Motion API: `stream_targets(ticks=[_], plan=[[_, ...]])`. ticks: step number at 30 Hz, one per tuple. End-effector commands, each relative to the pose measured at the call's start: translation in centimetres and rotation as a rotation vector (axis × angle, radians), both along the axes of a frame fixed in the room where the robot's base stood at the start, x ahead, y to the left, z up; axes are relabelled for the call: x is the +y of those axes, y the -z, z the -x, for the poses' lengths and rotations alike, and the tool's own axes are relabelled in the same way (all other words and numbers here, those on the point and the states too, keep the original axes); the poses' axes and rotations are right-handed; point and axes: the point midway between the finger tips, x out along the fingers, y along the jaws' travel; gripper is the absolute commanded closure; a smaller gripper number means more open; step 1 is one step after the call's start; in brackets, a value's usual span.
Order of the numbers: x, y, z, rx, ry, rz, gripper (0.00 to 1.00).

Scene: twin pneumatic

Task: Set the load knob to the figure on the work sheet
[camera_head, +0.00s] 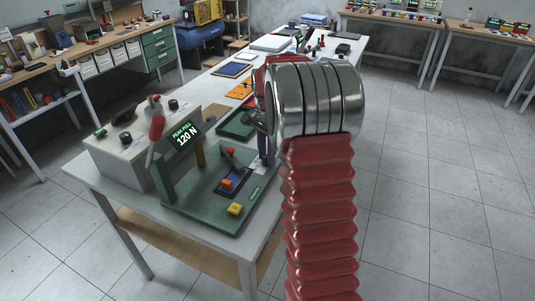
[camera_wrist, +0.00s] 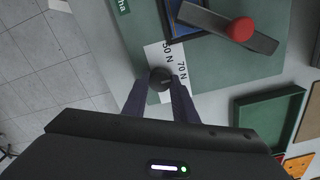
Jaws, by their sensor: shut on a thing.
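In the wrist view, a round black knob (camera_wrist: 160,79) sits at the edge of a white label strip (camera_wrist: 155,56) on a green panel (camera_wrist: 210,78). The strip's figures appear to read 50 N and 70 N. The fingers of my gripper (camera_wrist: 159,88) are on both sides of the knob and shut on it. I cannot make out a pointer mark on the knob. In the head view, my arm hides the knob. I cannot pick out the work sheet with certainty.
A lever with a red ball (camera_wrist: 241,29) stands beside the label strip. An empty green tray (camera_wrist: 268,118) lies to the right. Floor is open right of the table.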

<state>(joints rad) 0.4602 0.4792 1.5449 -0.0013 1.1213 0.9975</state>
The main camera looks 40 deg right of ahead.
Motion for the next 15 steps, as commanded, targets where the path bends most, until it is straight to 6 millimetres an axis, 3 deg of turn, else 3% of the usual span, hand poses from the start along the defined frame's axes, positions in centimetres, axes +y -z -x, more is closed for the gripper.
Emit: stream_targets(ticks=[15], plan=[[-0.06,-0.19,-0.4,-0.013,-0.096,0.003,0.97]])
